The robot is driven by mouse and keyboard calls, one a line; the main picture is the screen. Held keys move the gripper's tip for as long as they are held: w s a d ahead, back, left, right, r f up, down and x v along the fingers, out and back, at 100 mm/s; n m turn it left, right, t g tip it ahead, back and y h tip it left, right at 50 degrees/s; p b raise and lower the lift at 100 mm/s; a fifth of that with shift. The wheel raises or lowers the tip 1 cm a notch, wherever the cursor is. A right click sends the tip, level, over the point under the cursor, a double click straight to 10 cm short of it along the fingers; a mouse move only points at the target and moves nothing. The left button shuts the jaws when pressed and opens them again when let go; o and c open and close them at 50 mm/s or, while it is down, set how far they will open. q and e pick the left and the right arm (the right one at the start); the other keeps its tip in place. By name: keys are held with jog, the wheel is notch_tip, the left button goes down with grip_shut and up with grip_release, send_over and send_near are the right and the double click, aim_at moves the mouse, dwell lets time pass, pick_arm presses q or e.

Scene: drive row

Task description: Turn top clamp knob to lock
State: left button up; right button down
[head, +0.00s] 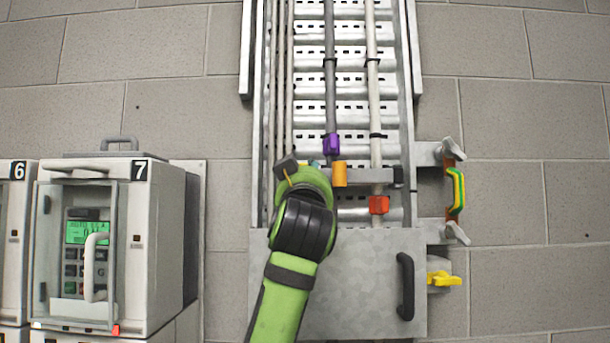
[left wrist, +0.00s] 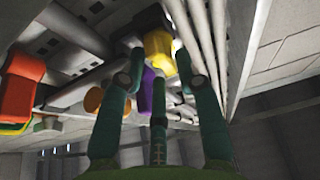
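In the head view a clamp sits at the right side of the cable tray. Its upper grey knob (head: 453,150) is tilted, and a lower grey knob (head: 457,233) is below it. A yellow-green cable piece (head: 457,191) lies between them. The green arm from the bottom reaches the tray's left half, and its wrist hides most of my left gripper, well left of the knobs. In the left wrist view my left gripper (left wrist: 158,75) has its dark green fingers spread. A yellow part (left wrist: 160,55) shows between them; whether they touch it I cannot tell. My right gripper is not in view.
Purple (head: 332,144), orange (head: 339,173) and red-orange (head: 379,204) clips sit on the tray cables. A grey cover (head: 370,285) with a black handle (head: 405,286) is below. A yellow knob (head: 443,279) is at its right. Cabinet 7 (head: 150,240) stands left. The right wall is clear.

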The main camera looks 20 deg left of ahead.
pick_arm(q)
grip_shut()
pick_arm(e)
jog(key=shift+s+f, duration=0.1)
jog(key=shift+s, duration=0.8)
pick_arm(q)
jog(key=shift+m, duration=0.4)
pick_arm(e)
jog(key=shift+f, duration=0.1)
pick_arm(q)
jog(key=m+g+h, duration=0.1)
jog(key=m+h, duration=0.1)
jog(key=m, duration=0.5)
jog(key=m+g+h, duration=0.1)
jog(key=m+h, duration=0.2)
jog(key=m, duration=0.4)
jog(key=a+m+g+h, duration=0.1)
jog(key=m+h, duration=0.2)
jog(key=m, duration=0.4)
jog(key=shift+s+m, duration=0.15)
jog(key=shift+m, duration=0.15)
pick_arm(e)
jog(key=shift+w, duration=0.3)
pick_arm(q)
jog(key=shift+g, duration=0.3)
